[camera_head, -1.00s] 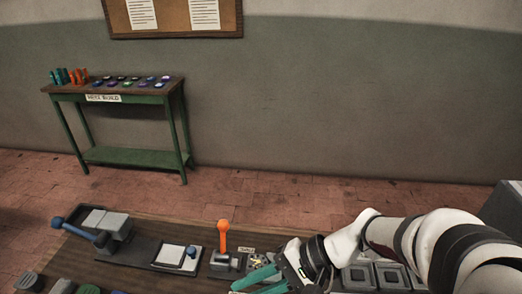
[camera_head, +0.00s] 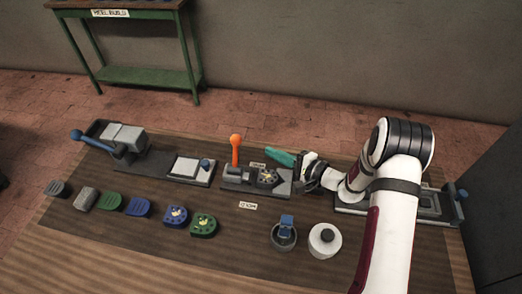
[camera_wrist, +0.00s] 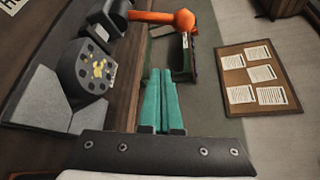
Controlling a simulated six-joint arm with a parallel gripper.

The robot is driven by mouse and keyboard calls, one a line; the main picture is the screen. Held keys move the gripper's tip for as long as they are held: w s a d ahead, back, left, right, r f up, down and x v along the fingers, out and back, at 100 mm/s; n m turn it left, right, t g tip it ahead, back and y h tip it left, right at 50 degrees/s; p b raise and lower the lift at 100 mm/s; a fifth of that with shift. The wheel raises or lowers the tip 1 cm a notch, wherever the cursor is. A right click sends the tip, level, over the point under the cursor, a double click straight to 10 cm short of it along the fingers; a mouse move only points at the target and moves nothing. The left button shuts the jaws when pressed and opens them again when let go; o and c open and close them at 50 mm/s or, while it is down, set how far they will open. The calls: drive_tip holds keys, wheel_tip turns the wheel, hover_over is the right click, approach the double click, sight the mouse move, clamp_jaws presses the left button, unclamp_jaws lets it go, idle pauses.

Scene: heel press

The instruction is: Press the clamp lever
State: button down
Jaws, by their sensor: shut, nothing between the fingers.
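The clamp lever is an orange upright handle with a round knob (camera_head: 235,150), standing on a small dark clamp base (camera_head: 238,176) at the table's back middle. Right of it, in the same fixture, sits a dark round heel piece with yellow dots (camera_head: 267,176). In the wrist view the fingers (camera_wrist: 163,100) point up the picture, below the orange lever (camera_wrist: 165,17); the dark heel piece (camera_wrist: 88,66) is at left.
Left is a press with a blue-knobbed lever (camera_head: 90,137) and a pale plate (camera_head: 188,169). Several heel pieces (camera_head: 138,207) line the table's front left. A blue-topped cup (camera_head: 285,234) and white round container (camera_head: 325,240) stand in front. Bare wood (camera_head: 130,245) lies at front left.

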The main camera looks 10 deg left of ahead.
sight(236, 152)
drive_tip(key=x, duration=0.7)
drive_tip(key=shift+w+a+f, duration=0.1)
drive_tip(key=shift+a, duration=0.2)
drive_tip(key=shift+s+a+r, duration=0.3)
drive_tip(key=shift+s, duration=0.3)
drive_tip(key=shift+s+a+r, duration=0.25)
drive_tip(key=shift+s+a, duration=0.1)
drive_tip(key=shift+s, duration=0.2)
drive_tip(key=shift+s+r, duration=0.2)
drive_tip(key=shift+s, duration=0.25)
